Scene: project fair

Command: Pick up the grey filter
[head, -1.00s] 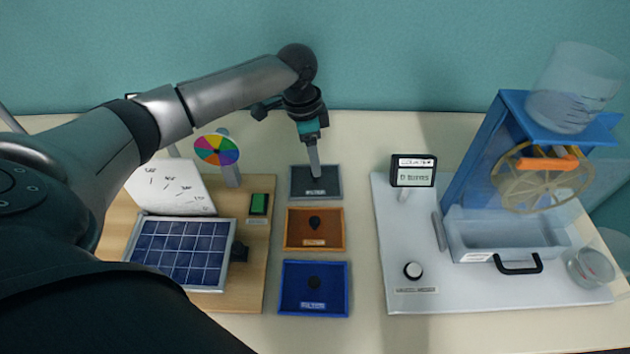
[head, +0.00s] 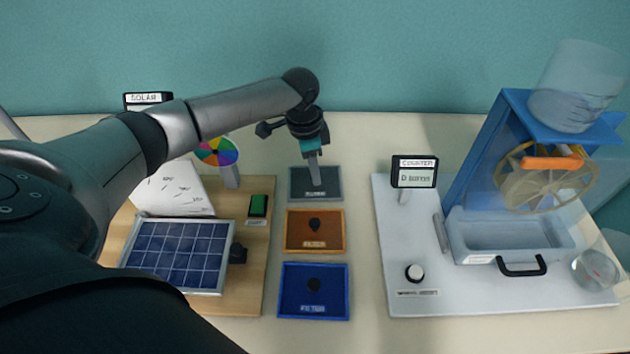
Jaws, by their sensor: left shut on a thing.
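The grey filter (head: 330,189) is a flat dark-grey framed panel with a label. It lies at the back of a column of three filters, on the table in the middle of the head view. My left gripper (head: 316,180) reaches down onto its middle from above and is shut on the filter's knob, which the fingers hide. The filter looks flat at table level; I cannot tell whether it is clear of the table. My right gripper is not in view.
An orange filter (head: 329,232) and a blue filter (head: 288,292) lie in front. At left, a wooden board (head: 254,278) carries a solar panel (head: 180,252) and a colour wheel (head: 217,152). At right, a white board (head: 420,303) carries a blue water-wheel stand (head: 478,150) and a counter (head: 414,172).

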